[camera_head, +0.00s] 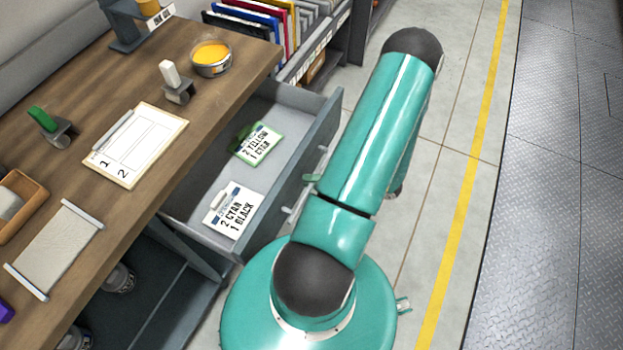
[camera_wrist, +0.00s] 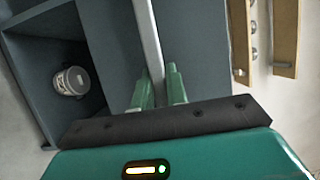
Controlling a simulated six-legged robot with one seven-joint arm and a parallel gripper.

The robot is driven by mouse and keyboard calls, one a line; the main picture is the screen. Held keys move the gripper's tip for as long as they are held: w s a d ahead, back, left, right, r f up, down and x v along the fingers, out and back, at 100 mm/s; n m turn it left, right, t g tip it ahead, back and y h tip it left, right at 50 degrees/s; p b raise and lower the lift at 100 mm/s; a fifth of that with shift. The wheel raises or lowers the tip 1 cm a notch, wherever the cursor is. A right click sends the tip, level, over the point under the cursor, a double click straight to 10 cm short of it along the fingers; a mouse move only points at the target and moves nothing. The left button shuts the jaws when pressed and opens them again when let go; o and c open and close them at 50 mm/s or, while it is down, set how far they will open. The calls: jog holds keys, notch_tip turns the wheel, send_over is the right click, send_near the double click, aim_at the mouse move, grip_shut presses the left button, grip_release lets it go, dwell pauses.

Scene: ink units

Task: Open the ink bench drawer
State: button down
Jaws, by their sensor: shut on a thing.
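The ink bench drawer (camera_head: 317,140) is pulled out from under the wooden bench top (camera_head: 215,105) in the head view, and its inside shows. A green-edged card (camera_head: 258,146) reading "2 yellow 1 cyan" and a blue-marked card (camera_head: 234,212) reading "2 cyan 1 black" lie in it. In the wrist view, my gripper (camera_wrist: 158,88) has its green fingers on either side of the pale handle bar (camera_wrist: 151,40) of the drawer and is shut on it. In the head view, my arm hides most of the gripper and part of the handle.
On the bench are a tub of yellow ink (camera_head: 211,57), a clipboard (camera_head: 137,143), stampers and a wooden tray (camera_head: 14,205). A shelf of coloured binders (camera_head: 262,20) stands behind the drawer. The floor right of my arm, with a yellow line (camera_head: 470,175), is clear.

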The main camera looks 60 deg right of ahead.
jog(key=c, duration=1.4)
grip_release()
jog(key=v, duration=1.3)
jog(key=shift+s+d, duration=0.2)
jog(key=shift+s, duration=0.2)
